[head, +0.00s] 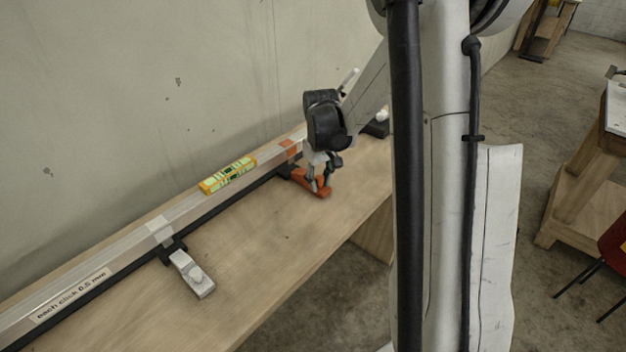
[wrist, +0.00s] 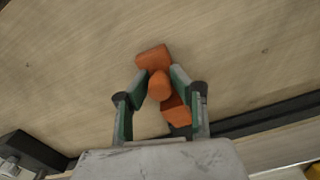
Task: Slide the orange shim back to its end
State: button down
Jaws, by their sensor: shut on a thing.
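The orange shim (head: 322,192) sits at the black rail along the aluminium bar, toward the bar's far end. In the wrist view the shim (wrist: 154,60) shows a flat plate with a round knob, and its lower part runs toward the black rail. My gripper (head: 318,186) reaches down onto the shim from above. In the wrist view my gripper (wrist: 160,84) has a finger on each side of the round knob and is shut on it. Part of the shim is hidden behind the fingers in the head view.
A yellow spirit level (head: 228,174) lies on the aluminium bar (head: 120,250). A grey shim (head: 193,275) sits at the rail nearer the front. A label on the bar reads "each click 0.5 mm". A black block (wrist: 32,152) shows at lower left in the wrist view. The wooden bench between the shims is clear.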

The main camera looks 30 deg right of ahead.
aim_at(320, 177)
jog(key=c, duration=1.5)
grip_release()
jog(key=shift+s+d, duration=0.1)
jog(key=shift+s, duration=0.2)
jog(key=shift+c, duration=0.2)
jog(key=shift+w, duration=0.1)
jog(key=shift+r, duration=0.3)
notch_tip(320, 177, up, 11)
jog(key=shift+r, duration=0.2)
jog(key=s+a+r+t, duration=0.3)
jog(key=s+a+r, duration=0.4)
jog(key=s+a, duration=0.3)
jog(key=s+a+t, duration=0.4)
jog(key=s+a, duration=0.4)
jog(key=s, duration=0.2)
jog(key=shift+s+a+f, duration=0.2)
jog(key=shift+a+f, duration=0.1)
jog(key=shift+f, duration=0.15)
